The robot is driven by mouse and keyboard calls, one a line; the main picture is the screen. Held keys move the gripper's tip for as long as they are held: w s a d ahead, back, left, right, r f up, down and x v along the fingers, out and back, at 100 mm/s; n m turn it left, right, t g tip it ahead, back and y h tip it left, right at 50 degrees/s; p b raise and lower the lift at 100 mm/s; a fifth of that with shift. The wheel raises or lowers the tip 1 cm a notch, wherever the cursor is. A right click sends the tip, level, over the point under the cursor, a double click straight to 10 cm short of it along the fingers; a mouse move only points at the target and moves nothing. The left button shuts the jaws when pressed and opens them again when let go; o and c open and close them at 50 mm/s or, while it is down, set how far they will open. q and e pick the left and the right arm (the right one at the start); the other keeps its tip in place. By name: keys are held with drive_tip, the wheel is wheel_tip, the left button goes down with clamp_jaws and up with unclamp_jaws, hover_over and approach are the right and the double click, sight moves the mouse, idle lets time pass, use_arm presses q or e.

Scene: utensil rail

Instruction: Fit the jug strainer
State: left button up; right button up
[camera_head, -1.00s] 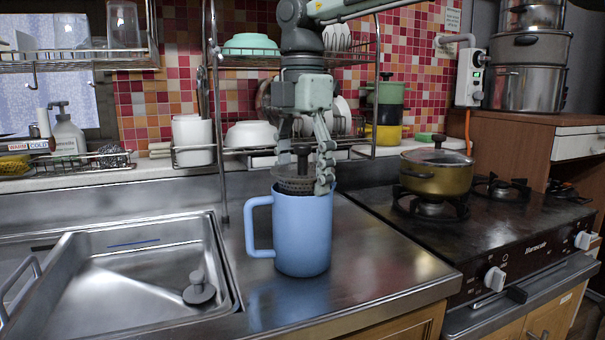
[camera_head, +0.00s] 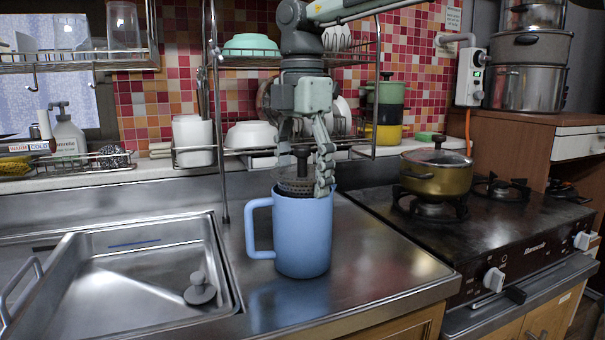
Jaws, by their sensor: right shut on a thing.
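The blue jug (camera_head: 301,236) stands upright on the steel counter, its handle to the left. The dark strainer (camera_head: 296,186) sits at the jug's mouth, its lower part hidden inside the jug and its upright dark knob showing above. My right gripper (camera_head: 305,178) points down over the jug, shut on the strainer. One finger hangs in front of the jug's right rim, and the exact contact is partly hidden. My left gripper is not in view.
The sink (camera_head: 130,265) with a grey plug lies to the left. A gas stove with a gold pot (camera_head: 437,174) stands to the right. The dish rack post (camera_head: 219,130) rises close behind the jug's left. Counter right of the jug is clear.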

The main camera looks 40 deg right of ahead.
sight(302, 147)
drive_tip(key=shift+s+f, duration=0.1)
drive_tip(key=shift+f, duration=0.35)
idle(0.4)
drive_tip(key=o, duration=1.2)
drive_tip(key=shift+f, duration=0.1)
drive_tip(key=shift+c, duration=0.2)
drive_tip(key=shift+o, duration=0.4)
drive_tip(key=shift+o, duration=0.2)
drive_tip(key=shift+r, duration=0.2)
drive_tip(key=shift+r+p, duration=2.25)
drive_tip(key=shift+r, duration=1.8)
